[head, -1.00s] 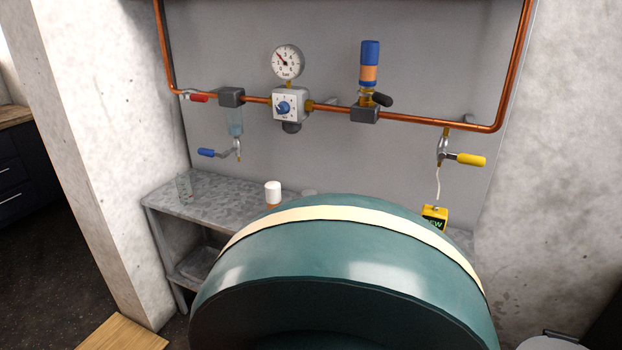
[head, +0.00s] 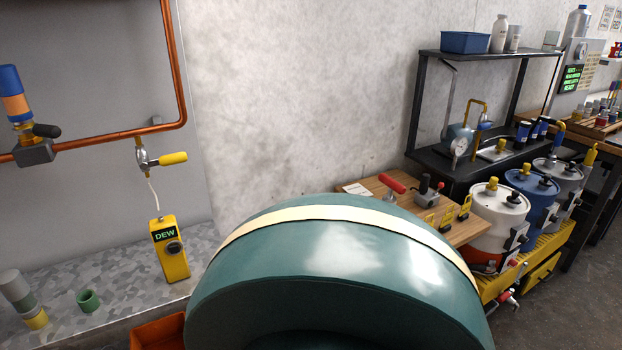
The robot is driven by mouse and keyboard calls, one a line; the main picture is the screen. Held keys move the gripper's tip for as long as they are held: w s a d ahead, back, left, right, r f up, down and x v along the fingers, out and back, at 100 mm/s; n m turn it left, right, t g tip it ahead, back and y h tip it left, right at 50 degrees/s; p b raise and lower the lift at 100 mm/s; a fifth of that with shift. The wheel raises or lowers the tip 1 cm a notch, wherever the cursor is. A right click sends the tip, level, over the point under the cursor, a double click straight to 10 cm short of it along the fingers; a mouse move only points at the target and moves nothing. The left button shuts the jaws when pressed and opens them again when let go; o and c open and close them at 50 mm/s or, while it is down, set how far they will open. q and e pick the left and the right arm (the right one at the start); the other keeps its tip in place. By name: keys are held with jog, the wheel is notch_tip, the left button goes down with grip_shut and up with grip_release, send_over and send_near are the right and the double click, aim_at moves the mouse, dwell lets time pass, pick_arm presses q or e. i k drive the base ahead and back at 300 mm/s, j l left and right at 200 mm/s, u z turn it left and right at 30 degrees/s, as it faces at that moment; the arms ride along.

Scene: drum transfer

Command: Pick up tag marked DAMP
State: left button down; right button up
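Neither of my grippers is in view. My own green, cream-banded body covers the lower middle of the head view and hides the near part of the bench.
The bench also holds a red-handled tool (head: 392,183), a small grey lever box (head: 430,196) and a white card (head: 356,190). A white drum (head: 494,222) and a blue drum (head: 533,190) stand to the right. A yellow DEW meter (head: 170,252) stands at left; an orange bin (head: 158,332) is below.

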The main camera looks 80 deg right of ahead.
aim_at(448, 218)
jog(key=z, duration=3.55)
jog(key=i+l+u, duration=0.1)
jog(key=u, duration=0.3)
jog(key=i+l+u, duration=0.1)
jog(key=u, duration=0.3)
jog(key=i+l+u, duration=0.1)
jog(key=l, duration=0.25)
jog(key=i+l+u, duration=0.15)
jog(key=l, duration=0.2)
jog(key=i+l+u, duration=0.1)
jog(key=l, duration=0.25)
jog(key=i+l, duration=0.15)
jog(key=l, duration=0.25)
jog(key=i+l+u, duration=0.1)
jog(key=l, duration=0.3)
jog(key=i+l, duration=0.15)
jog(key=l, duration=0.3)
jog(key=i+l, duration=0.15)
jog(key=l, duration=0.25)
jog(key=i+l+u, duration=0.1)
jog(key=l, duration=0.3)
